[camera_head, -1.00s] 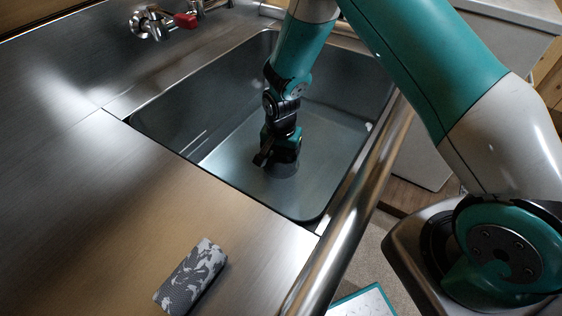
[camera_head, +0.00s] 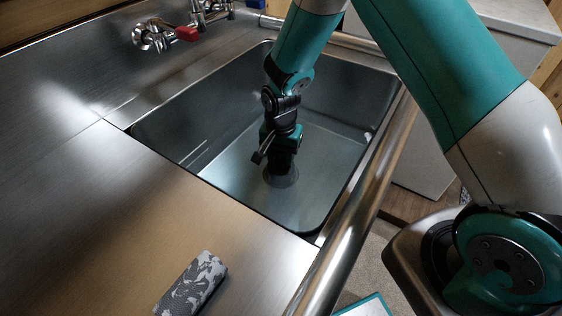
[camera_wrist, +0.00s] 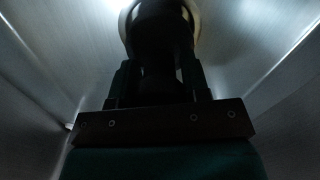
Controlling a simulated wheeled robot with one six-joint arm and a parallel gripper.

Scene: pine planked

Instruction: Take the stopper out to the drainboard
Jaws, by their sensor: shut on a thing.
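My gripper (camera_head: 281,156) is down inside the steel sink (camera_head: 225,165), above the round drain (camera_head: 281,181) in the sink floor. It is shut on the dark stopper (camera_wrist: 162,28), which shows between the two fingers in the wrist view. A pale ring around the stopper shows behind it there. In the head view the stopper is dark and mostly lost against my gripper, and I cannot tell how far it stands clear of the drain. The drainboard (camera_head: 110,210) is the flat brushed steel surface left of the sink.
A grey and white patterned block (camera_head: 191,284) lies on the drainboard near its front edge. A tap with a red handle (camera_head: 187,34) is at the back. A thick steel rail (camera_head: 352,230) runs along the front of the sink. Most of the drainboard is clear.

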